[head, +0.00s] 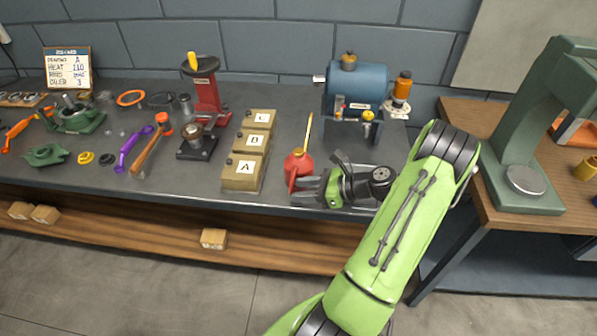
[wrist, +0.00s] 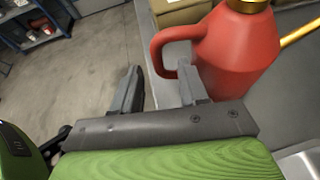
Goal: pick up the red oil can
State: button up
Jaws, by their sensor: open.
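The red oil can (head: 298,163) stands upright near the front edge of the grey bench, with a thin yellow spout pointing up. In the wrist view the red oil can (wrist: 238,50) fills the upper right, with its loop handle on the left side. My gripper (head: 292,192) is at the can's handle side, low over the bench front. In the wrist view my gripper (wrist: 160,88) is open, with the handle's lower part between or just beyond the two fingertips. I cannot tell whether a finger touches the can.
Wooden boxes marked A, B and C (head: 245,172) stand close left of the can. A blue tank (head: 356,90) stands behind it. A red stand (head: 205,90) is farther left. A green press (head: 530,150) stands on the right-hand table. The bench's front edge (head: 200,193) is close.

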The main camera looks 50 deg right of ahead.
jog(key=b+x, duration=0.1)
jog(key=x, duration=0.4)
jog(key=shift+w+a, duration=0.1)
jog(key=shift+w, duration=0.1)
jog(key=shift+s, duration=0.1)
jog(key=shift+c, duration=0.3)
grip_shut()
